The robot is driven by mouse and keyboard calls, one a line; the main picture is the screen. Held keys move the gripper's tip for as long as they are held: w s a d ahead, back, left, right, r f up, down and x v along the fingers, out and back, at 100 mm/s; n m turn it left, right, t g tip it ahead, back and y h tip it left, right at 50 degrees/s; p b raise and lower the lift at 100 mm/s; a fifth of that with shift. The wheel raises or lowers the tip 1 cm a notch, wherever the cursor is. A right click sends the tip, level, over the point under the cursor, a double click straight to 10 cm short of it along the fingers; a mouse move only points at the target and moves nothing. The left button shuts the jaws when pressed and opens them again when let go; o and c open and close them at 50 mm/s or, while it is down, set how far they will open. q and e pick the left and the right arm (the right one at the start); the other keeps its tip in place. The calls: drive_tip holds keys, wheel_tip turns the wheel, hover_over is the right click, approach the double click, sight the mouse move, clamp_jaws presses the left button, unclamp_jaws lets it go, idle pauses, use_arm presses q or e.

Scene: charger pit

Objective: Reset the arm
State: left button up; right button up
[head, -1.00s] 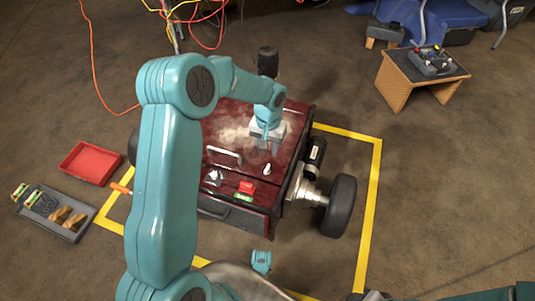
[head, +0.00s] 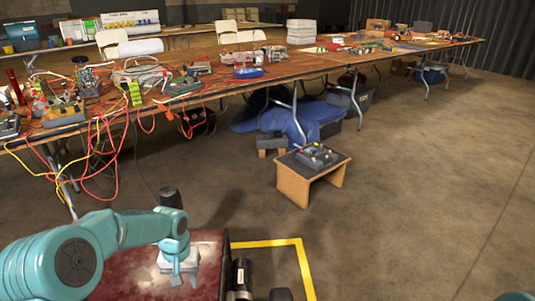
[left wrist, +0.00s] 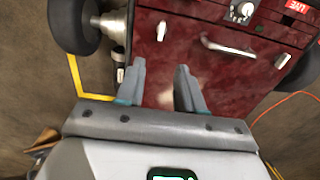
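My left arm comes in from the lower left of the head view, and its gripper (head: 178,278) points down over the dark red top of the wheeled machine (head: 125,275). In the left wrist view the two fingers of my left gripper (left wrist: 160,70) stand apart with nothing between them. The red machine panel (left wrist: 215,70) lies beyond the fingers, with a metal handle (left wrist: 242,47), a knob (left wrist: 241,11) and a small switch (left wrist: 161,30). I cannot tell the exact gap to the panel. My right gripper is not in view.
A small wooden stool (head: 292,188) bears a grey control box (head: 316,155). Long cluttered tables (head: 220,88) stand behind, with orange and yellow cables (head: 100,150) hanging to the floor. Yellow tape (head: 303,262) marks the floor beside the machine.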

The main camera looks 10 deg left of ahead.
use_arm(q)
drive_tip(key=s+d+f+m+h, duration=0.1)
drive_tip(key=s+d+f+h, duration=0.1)
drive_tip(key=s+d+f, duration=0.35)
drive_tip(key=s+d+f+h, duration=0.1)
drive_tip(key=s+d+f, duration=0.2)
drive_tip(key=d+f, duration=0.45)
drive_tip(key=s+d+f, duration=0.2)
drive_tip(key=s+d, duration=0.1)
drive_tip(key=s, duration=0.3)
drive_tip(key=s+d+f, duration=0.2)
drive_tip(key=s+d, duration=0.1)
drive_tip(key=s, duration=0.4)
wheel_tip(320, 180, up, 28)
drive_tip(key=p, duration=2.8)
drive_tip(key=shift+r+t+h, duration=0.25)
drive_tip(key=shift+t+h, duration=0.15)
